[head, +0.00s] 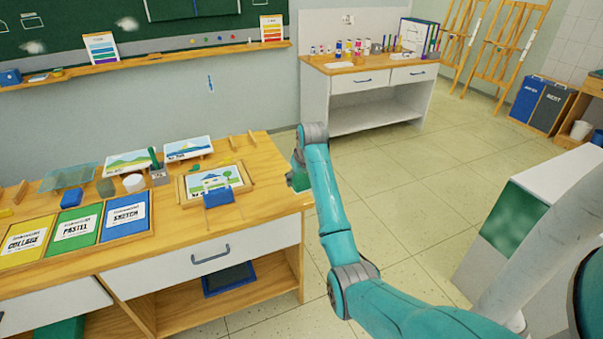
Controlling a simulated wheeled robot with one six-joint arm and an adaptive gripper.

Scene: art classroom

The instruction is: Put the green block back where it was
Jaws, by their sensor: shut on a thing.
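My arm reaches toward the right end of the wooden counter (262,160) in the head view. My gripper (299,168) is partly hidden by my own arm, and its fingers are hard to make out. It is shut on what looks like the green block (299,182), a small dark green shape just left of my forearm. The block is at the counter's right edge in the picture; whether it touches the counter cannot be told.
On the counter are a framed picture (213,180) with a blue piece (217,196) at its front, a white round pot (133,183), a grey-green block (105,187) and labelled yellow, green and blue panels (125,216). Bare wood lies right of the picture. Open floor (420,185) lies beyond.

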